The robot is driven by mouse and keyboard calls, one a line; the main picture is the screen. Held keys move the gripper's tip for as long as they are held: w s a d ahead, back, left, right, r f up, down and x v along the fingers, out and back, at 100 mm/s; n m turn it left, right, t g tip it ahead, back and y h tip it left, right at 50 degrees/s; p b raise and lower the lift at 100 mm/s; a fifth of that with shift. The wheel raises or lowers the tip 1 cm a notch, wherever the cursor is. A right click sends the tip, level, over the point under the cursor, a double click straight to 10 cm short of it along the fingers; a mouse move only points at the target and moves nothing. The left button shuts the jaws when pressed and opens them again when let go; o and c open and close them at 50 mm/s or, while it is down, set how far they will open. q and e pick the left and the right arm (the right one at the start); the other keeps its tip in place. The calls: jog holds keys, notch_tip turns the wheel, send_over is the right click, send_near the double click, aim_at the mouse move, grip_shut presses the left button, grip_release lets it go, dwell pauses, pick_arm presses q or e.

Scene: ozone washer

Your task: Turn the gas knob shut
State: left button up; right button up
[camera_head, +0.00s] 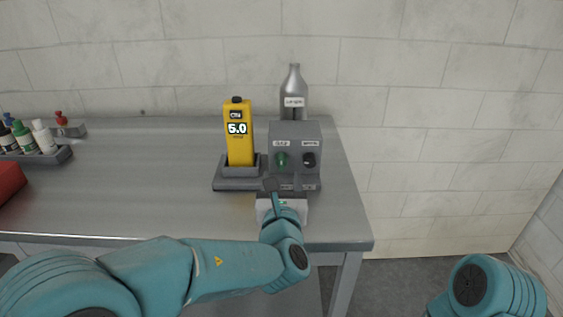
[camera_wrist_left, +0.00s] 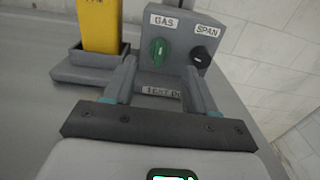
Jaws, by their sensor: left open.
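The green gas knob (camera_head: 282,159) is on the left of the grey box's front face. It also shows in the wrist view (camera_wrist_left: 158,50), under a "GAS" label. The black span knob (camera_head: 309,159) sits to its right, and in the wrist view (camera_wrist_left: 201,57) it is under a "SPAN" label. My left gripper (camera_head: 284,186) is in front of the box, just below the knobs. In the wrist view its fingers (camera_wrist_left: 160,72) are apart, with nothing between them. The gas knob shows beyond the gap, not gripped. My right gripper is out of view.
A yellow meter (camera_head: 239,135) reading 5.0 stands in a grey dock (camera_head: 230,185) left of the box. A grey cylinder (camera_head: 293,85) stands behind the box. A bottle rack (camera_head: 62,156) and red object (camera_head: 10,180) are far left. The table (camera_head: 140,190) between is clear.

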aim_at(282, 164)
pick_arm(q)
jog(key=w, duration=0.6)
jog(key=shift+w+p, duration=0.25)
jog(key=shift+p, duration=0.15)
jog(key=c, duration=1)
